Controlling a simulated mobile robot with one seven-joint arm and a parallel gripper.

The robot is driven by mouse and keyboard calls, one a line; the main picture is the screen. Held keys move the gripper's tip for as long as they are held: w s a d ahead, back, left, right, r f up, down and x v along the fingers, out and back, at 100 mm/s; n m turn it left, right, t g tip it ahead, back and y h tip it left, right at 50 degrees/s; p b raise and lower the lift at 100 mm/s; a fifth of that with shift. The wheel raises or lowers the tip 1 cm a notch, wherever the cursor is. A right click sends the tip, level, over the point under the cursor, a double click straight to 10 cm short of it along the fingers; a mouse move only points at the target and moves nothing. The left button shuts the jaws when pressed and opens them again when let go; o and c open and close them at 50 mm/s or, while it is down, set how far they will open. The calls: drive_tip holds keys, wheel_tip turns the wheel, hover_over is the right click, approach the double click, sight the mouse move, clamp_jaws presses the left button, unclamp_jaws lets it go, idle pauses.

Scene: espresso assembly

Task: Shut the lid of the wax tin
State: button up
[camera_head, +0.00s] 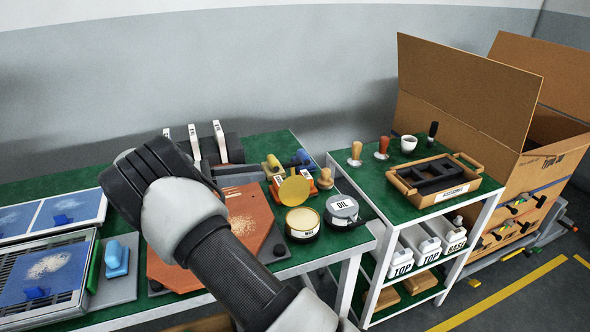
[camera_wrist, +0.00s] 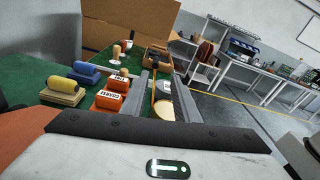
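The wax tin (camera_head: 302,223) stands open near the front right of the left table, its pale yellow contents showing. Its round gold lid (camera_head: 294,190) stands up behind the opening. In the wrist view, the lid (camera_wrist: 153,92) shows nearly edge-on, with the tin (camera_wrist: 165,110) beside it. My gripper (camera_wrist: 165,76) is open, its two grey fingers spread apart. The lid and tin appear between the fingers in that view, but I cannot tell how near they are. In the head view my arm hides the fingers.
The grey OIL tin (camera_head: 342,210) stands close to the right of the wax tin. Orange boxes (camera_wrist: 109,100), a yellow brush (camera_wrist: 62,90) and a wooden-handled tamper (camera_head: 325,179) stand behind. An orange-brown mat (camera_head: 250,213) lies to the left.

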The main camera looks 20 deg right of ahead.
sight(294, 184)
drive_tip(key=d+f+h+b, duration=0.1)
drive_tip(key=d+b, duration=0.1)
drive_tip(key=d, duration=1.3)
drive_tip(key=shift+w+d+f+n+t, duration=0.15)
drive_tip(key=shift+w+d+n+t, duration=0.15)
drive_tip(key=shift+n, duration=0.1)
clamp_jaws()
